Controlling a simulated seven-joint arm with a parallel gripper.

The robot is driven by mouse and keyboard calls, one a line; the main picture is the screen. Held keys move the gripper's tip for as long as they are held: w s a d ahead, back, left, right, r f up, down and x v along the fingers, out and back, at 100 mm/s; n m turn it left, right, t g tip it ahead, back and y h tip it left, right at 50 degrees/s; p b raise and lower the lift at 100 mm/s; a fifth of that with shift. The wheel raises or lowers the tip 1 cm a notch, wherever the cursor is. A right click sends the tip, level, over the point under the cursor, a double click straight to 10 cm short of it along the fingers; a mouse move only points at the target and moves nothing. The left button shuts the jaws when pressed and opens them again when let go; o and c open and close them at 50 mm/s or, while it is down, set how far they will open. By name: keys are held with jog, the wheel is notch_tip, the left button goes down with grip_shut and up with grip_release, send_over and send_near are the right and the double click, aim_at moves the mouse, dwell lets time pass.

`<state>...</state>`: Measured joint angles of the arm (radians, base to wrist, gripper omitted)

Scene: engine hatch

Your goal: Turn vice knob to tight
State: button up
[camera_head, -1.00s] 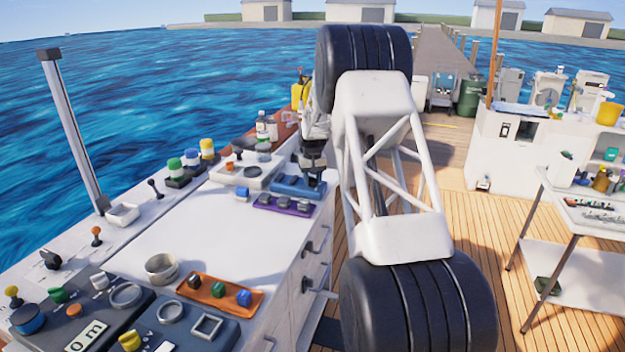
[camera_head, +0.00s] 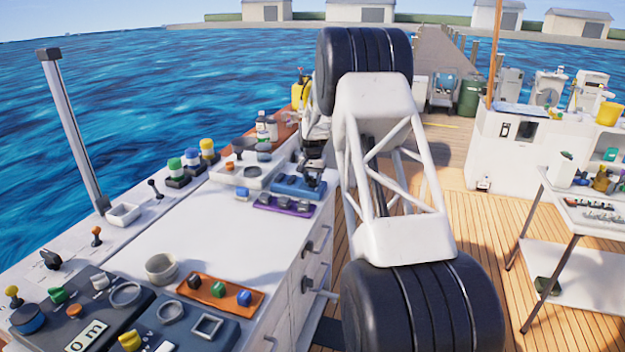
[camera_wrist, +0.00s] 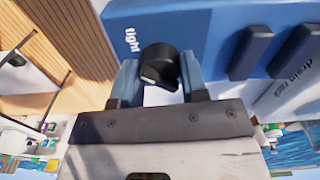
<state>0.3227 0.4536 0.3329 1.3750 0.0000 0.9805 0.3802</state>
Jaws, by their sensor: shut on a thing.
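The vice knob (camera_wrist: 160,66) is a black round knob with a light mark on its face, in the wrist view. It sits at the edge of a blue panel (camera_wrist: 205,22), beside the printed word "tight". My gripper (camera_wrist: 160,82) is shut on the knob, with one blue-grey finger on each side of it. In the head view my gripper (camera_head: 312,178) is down at the blue panel (camera_head: 290,186) near the far right end of the white bench. The knob is hidden there by the gripper.
A purple strip with several knobs (camera_head: 283,206) lies just in front of the blue panel. A white tray (camera_head: 243,176) stands left of it. The white bench top (camera_head: 185,235) has clear room in the middle. An orange tray (camera_head: 210,282) lies nearer.

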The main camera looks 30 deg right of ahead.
aim_at(312, 177)
jog(key=o, duration=0.9)
jog(key=shift+r, duration=3.9)
